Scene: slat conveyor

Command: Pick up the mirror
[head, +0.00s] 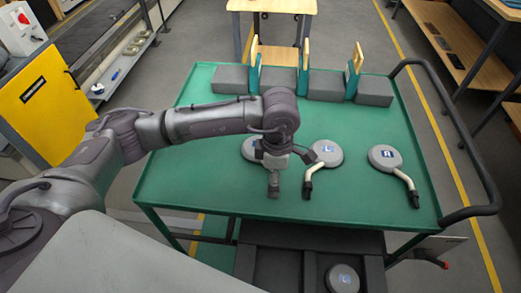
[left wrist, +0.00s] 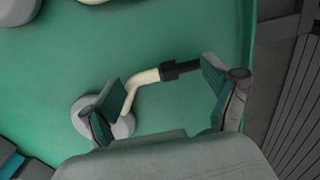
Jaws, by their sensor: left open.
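Three round grey mirrors, each with a bent cream stem ending in a black tip, lie on the green cart top. The left one (head: 248,149) is partly hidden by my left gripper (head: 282,170); the middle one (head: 327,152) and right one (head: 384,157) are clear. In the left wrist view, my left gripper (left wrist: 167,86) is open over the left mirror. Its stem (left wrist: 142,88) spans the gap between the fingers, and one finger partly covers its disc (left wrist: 124,127). I cannot tell whether the fingers touch it. My right gripper is not in view.
Grey blocks (head: 325,84) and teal-and-wood dividers (head: 354,72) line the cart's far edge. A black rail (head: 455,112) borders the right side. Another round part (head: 342,278) lies in the dark lower tray. The cart's left and right front areas are bare.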

